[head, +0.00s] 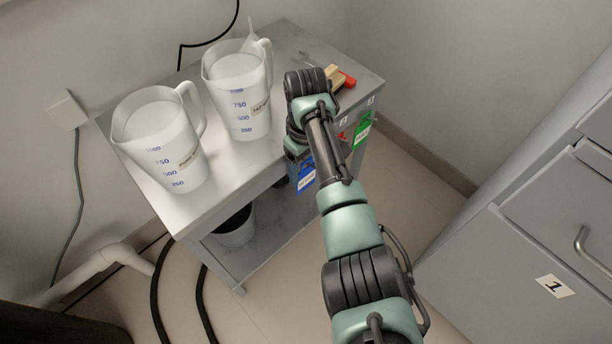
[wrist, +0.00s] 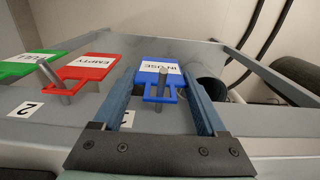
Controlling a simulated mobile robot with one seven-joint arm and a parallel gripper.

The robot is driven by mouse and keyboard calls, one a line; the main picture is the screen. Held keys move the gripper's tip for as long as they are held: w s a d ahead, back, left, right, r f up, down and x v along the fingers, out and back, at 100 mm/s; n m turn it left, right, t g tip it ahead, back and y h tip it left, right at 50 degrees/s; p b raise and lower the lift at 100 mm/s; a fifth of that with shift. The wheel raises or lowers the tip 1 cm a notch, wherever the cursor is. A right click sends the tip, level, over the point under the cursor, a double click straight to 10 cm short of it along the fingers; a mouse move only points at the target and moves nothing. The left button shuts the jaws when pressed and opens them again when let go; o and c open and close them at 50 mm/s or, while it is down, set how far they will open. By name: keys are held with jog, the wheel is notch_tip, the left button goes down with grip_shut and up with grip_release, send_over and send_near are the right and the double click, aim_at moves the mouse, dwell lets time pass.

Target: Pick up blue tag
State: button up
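The blue tag (wrist: 173,80) reads "IN USE" and hangs on a metal peg (wrist: 162,85) on the side of the table. In the head view the blue tag (head: 305,183) shows low on the table's side, partly hidden by my arm. My gripper (wrist: 164,85) is open, with one finger on each side of the blue tag. Gaps show between the fingers and the tag's handle. In the head view my gripper's fingers are hidden behind my arm.
A red tag (wrist: 90,68) reading "EMPTY" and a green tag (wrist: 28,65) hang beside the blue one. Two white measuring jugs (head: 158,140) (head: 238,95) stand on the metal table (head: 220,185). A grey cabinet (head: 530,235) stands to the right, with open floor between.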

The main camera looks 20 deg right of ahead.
jog(key=c, duration=0.7)
jog(key=shift+c, duration=0.2)
